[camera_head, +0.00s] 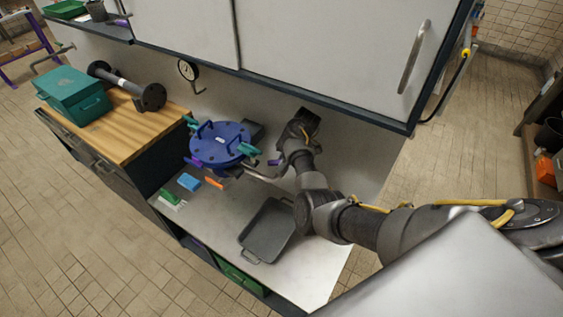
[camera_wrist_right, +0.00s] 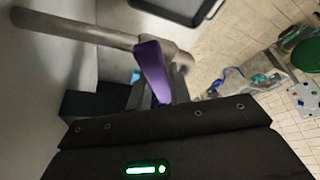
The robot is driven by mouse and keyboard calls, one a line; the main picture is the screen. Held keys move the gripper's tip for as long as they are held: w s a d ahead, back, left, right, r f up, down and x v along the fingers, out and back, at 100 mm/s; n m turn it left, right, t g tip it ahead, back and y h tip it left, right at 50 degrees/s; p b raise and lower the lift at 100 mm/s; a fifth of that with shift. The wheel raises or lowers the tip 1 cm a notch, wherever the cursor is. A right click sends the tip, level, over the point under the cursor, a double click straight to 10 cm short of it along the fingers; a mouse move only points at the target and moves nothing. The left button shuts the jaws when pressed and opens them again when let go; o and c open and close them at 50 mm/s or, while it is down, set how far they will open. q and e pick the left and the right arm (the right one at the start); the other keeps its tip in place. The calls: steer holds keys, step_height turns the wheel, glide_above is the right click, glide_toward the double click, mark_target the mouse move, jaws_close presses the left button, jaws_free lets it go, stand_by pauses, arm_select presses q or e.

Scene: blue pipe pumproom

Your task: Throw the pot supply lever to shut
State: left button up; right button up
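The blue round pot (camera_head: 222,140) with teal clamps stands on the light counter. A bare metal pipe (camera_head: 262,176) runs from its right side. A purple lever (camera_head: 274,162) shows beside my right gripper (camera_head: 298,133). In the right wrist view the purple lever (camera_wrist_right: 151,68) hangs from a grey pipe (camera_wrist_right: 75,30), and its lower end reaches between the dark fingers of my right gripper (camera_wrist_right: 160,92). I cannot tell whether the fingers press on it. Another purple handle (camera_head: 194,162) is at the pot's left side. My left gripper is not in view.
A blue block (camera_head: 189,182) and an orange piece (camera_head: 214,183) lie in front of the pot. A teal toolbox (camera_head: 73,95) is on the wooden top. White cabinets (camera_head: 320,45) hang above the counter.

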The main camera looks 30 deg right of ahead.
jaws_close()
steer(key=shift+r, duration=0.1)
steer(key=shift+m+t+p, duration=0.3)
steer(key=shift+m+p, duration=0.3)
steer(key=shift+m, duration=0.4)
steer(key=shift+d+m+t+h, duration=0.1)
steer(key=shift+m+t+h, duration=0.25)
steer(key=shift+m, duration=0.45)
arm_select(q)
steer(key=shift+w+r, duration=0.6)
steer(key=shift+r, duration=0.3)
arm_select(e)
steer(key=shift+m+t+h, duration=0.45)
steer(key=shift+m+h, duration=0.1)
steer(key=shift+m, duration=1.25)
steer(key=o, duration=0.8)
jaws_free()
